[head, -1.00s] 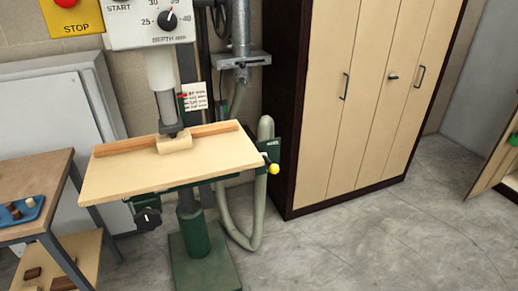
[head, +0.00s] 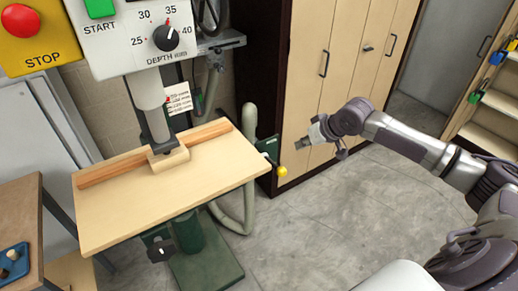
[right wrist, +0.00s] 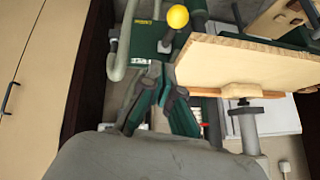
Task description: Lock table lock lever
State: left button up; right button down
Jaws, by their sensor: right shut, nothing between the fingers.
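The table lock lever has a yellow ball knob (head: 282,171) on a short dark rod. It stands at the right edge of the drill press's wooden table (head: 120,215), by a dark green bracket. In the right wrist view the knob (right wrist: 178,16) is near the top, with the green labelled bracket (right wrist: 146,45) below left of it. My right gripper (head: 300,144) is shut and empty, above and to the right of the knob and apart from it. Its fingers (right wrist: 166,78) show below the knob in the wrist view. My left gripper is not in view.
A wooden fence (head: 110,171) and small block (head: 170,158) lie on the table under the drill chuck. A tall cabinet (head: 310,90) stands behind my right gripper. A hose (head: 248,150) hangs behind the lever. The floor (head: 330,215) right of the table is clear.

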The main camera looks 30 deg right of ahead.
notch_tip(320, 180, up, 2)
jog(key=a, duration=0.1)
jog(key=p, duration=0.3)
send_over(275, 164)
jog(key=s+d, duration=0.1)
jog(key=s, duration=0.1)
notch_tip(275, 164, down, 8)
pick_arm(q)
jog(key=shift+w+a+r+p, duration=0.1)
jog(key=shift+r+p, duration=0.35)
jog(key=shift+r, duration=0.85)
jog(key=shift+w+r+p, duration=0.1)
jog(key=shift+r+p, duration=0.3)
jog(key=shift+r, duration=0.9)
pick_arm(e)
jog(key=shift+s+a+f, duration=0.1)
jog(key=shift+s+f, duration=0.1)
jog(key=shift+f, duration=1.7)
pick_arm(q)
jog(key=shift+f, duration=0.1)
